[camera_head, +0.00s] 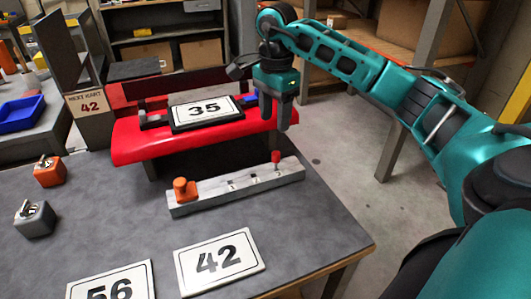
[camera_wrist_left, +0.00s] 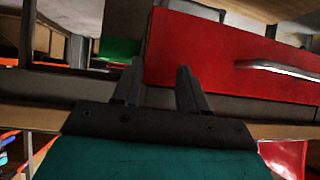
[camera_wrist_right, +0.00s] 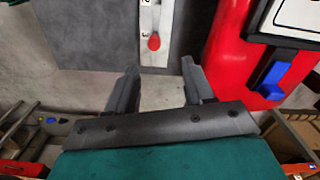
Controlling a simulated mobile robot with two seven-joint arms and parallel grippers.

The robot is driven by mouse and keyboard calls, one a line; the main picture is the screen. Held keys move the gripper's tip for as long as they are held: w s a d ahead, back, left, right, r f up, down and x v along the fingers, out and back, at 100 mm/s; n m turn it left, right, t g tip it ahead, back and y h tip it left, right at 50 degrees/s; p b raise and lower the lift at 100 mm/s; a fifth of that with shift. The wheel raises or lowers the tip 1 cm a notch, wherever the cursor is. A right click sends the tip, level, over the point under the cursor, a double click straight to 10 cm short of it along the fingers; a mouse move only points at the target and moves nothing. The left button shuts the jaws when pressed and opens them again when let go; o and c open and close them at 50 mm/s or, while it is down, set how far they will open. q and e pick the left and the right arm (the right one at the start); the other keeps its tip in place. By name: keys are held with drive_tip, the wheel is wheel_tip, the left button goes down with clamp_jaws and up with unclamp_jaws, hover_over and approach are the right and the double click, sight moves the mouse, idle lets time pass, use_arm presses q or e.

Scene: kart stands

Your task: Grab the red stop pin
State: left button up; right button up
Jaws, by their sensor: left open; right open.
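The red stop pin (camera_head: 276,157) stands upright at the right end of the grey metal bar (camera_head: 240,185) on the table. In the right wrist view the pin (camera_wrist_right: 154,42) shows as a round red head, ahead of the gap between my fingers. My right gripper (camera_head: 275,112) is open and empty, pointing down above and beyond the pin, in front of the red kart part. It also shows in the right wrist view (camera_wrist_right: 158,85). My left gripper (camera_wrist_left: 158,85) is open and empty in the left wrist view, away from the pin; it is not seen in the head view.
An orange knob (camera_head: 184,189) sits at the bar's left end. The red kart part (camera_head: 150,140) carries a 35 plate (camera_head: 205,111). Orange and grey blocks stand at left.

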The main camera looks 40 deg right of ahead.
sight(277, 152)
drive_tip(key=f, duration=0.8)
drive_tip(key=s+f, duration=0.1)
drive_tip(key=f, duration=0.3)
drive_tip(key=shift+f+b, duration=0.2)
drive_tip(key=shift+b, duration=0.15)
clamp_jaws()
